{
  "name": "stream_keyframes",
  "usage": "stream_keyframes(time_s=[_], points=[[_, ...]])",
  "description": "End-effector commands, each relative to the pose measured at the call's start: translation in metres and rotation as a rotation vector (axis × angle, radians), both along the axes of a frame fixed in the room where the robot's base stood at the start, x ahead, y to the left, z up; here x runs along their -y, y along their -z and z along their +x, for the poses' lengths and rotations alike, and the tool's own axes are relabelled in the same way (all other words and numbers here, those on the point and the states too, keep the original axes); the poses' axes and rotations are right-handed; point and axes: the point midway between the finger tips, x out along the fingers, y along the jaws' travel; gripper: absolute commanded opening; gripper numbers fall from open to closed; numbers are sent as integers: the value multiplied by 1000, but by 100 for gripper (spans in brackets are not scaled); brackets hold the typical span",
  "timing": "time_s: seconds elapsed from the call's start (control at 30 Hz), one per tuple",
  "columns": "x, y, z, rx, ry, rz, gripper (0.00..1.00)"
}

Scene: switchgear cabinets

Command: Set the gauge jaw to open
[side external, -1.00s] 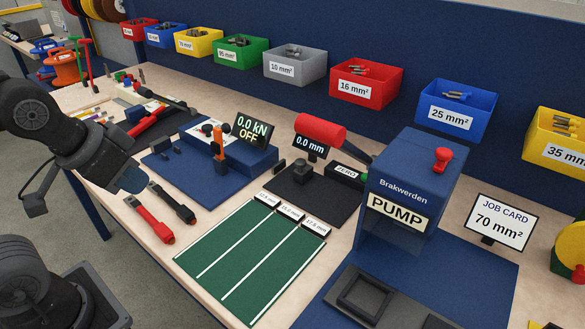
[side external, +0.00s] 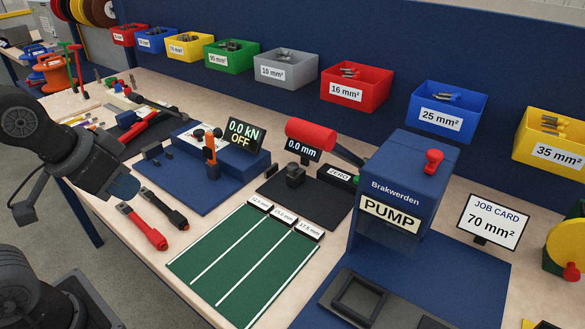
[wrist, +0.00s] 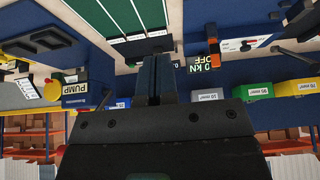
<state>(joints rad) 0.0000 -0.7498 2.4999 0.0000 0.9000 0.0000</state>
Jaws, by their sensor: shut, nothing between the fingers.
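The gauge stands behind the green mat in the side view, with a red cylinder (side external: 310,133) and a small display (side external: 303,149) reading 0.0 mm. A dark block (side external: 294,175) stands on its black base (side external: 318,205). A dark bar runs from the red cylinder toward the pump box. The jaw's setting is too small to make out. My gripper (side external: 127,189) is at the left, above the near table edge, well apart from the gauge. In the wrist view its two fingers (wrist: 156,78) are together, with nothing between them.
A blue pump box (side external: 400,185) stands right of the gauge. The green mat (side external: 245,262) lies in front, and red-handled and black-handled tools (side external: 142,226) lie left of it. A press with a 0.0 kN OFF display (side external: 241,136) is left of the gauge. Bins (side external: 356,88) line the back.

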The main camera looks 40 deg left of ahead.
Motion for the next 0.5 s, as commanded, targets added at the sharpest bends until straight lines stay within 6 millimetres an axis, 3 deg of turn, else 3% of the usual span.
stream_keyframes(time_s=[0.07,0.27,0.37,0.5], points=[[0,0,0,0,0,0,0],[1,-8,15,-9,21,2,19],[4,-20,43,-25,58,5,29],[9,-34,100,-49,133,10,42]])
